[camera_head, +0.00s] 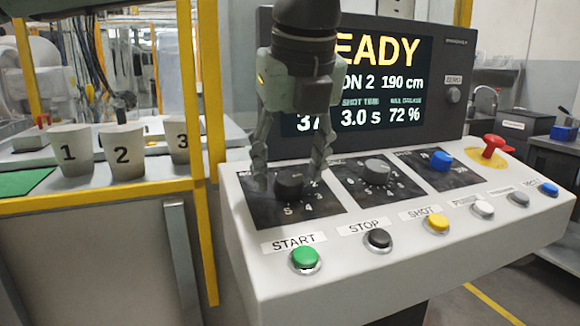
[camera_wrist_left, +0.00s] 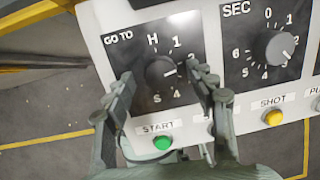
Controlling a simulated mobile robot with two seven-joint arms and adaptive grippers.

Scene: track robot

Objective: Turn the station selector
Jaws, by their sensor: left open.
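The station selector is a dark round knob (camera_head: 290,184) on a black plate at the left of the sloped console. In the left wrist view the knob (camera_wrist_left: 160,69) sits under the label GO TO, ringed by H and numbers, and its pale pointer line seems to face the 2. My left gripper (camera_head: 288,170) comes down from above and is open, with one finger on each side of the knob. In the left wrist view the fingers (camera_wrist_left: 164,80) also straddle the knob with gaps; I cannot tell whether either touches it. My right gripper is not in view.
A grey SEC knob (camera_head: 377,172), a blue knob (camera_head: 441,160) and a red handle (camera_head: 492,146) lie to the right. Several push buttons, including green START (camera_head: 305,258), line the front edge. The screen (camera_head: 365,90) stands behind. Numbered cups (camera_head: 122,152) stand left.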

